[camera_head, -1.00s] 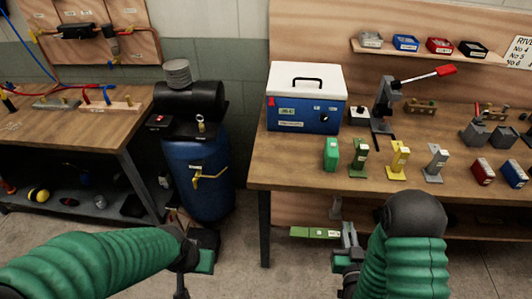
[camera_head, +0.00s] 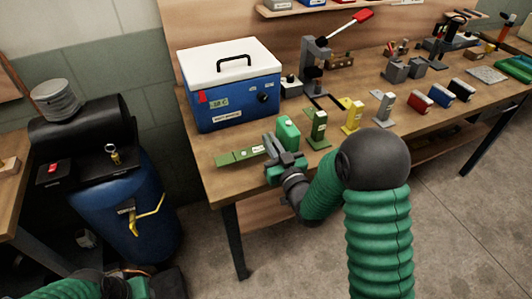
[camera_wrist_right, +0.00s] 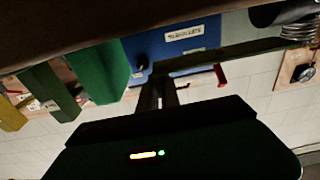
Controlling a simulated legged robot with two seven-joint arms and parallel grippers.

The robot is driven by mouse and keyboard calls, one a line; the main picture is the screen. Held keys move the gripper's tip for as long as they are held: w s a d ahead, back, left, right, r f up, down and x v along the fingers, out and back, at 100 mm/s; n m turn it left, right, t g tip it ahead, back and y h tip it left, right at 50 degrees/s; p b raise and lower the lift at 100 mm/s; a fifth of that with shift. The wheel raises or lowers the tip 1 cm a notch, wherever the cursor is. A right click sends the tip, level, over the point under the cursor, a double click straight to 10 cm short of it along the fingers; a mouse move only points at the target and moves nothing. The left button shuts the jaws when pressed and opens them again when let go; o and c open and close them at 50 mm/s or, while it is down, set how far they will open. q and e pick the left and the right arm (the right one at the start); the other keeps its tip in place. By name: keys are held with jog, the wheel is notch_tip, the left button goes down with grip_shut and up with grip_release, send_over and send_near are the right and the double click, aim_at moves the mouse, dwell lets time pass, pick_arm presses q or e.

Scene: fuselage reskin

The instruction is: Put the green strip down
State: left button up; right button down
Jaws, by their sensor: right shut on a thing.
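The green strip (camera_head: 240,157) is a flat, thin bar with a small pale label. In the head view it lies level in front of the blue cooler, over the left front part of the workbench. My right gripper (camera_head: 276,163) is shut on its right end. In the right wrist view the strip (camera_wrist_right: 225,54) stretches away from the fingers (camera_wrist_right: 160,92). I cannot tell whether the strip touches the bench top. My left arm (camera_head: 75,284) shows only at the bottom left, and its fingers are not clear.
The blue cooler (camera_head: 237,103) with a white lid stands behind the strip. A green block (camera_head: 287,132) stands beside the right gripper, with green (camera_head: 318,130) and yellow (camera_head: 354,117) bracket-like pieces farther right. A blue drum (camera_head: 128,215) stands left of the workbench (camera_head: 222,187).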

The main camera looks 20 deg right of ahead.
jog(key=f, duration=0.4)
jog(key=shift+w+f+b, duration=0.25)
jog(key=shift+f+b, duration=0.05)
jog(key=shift+b, duration=0.05)
jog(key=shift+s+d, duration=0.15)
jog(key=shift+d, duration=0.5)
jog(key=shift+f, duration=0.15)
jog(key=c, duration=1.9)
grip_release()
jog(key=shift+a, duration=0.3)
pick_arm(q)
jog(key=shift+w+f, duration=0.1)
jog(key=shift+f, duration=0.55)
pick_arm(e)
jog(key=o, duration=0.3)
jog(key=shift+a, duration=0.25)
jog(key=shift+o, duration=0.2)
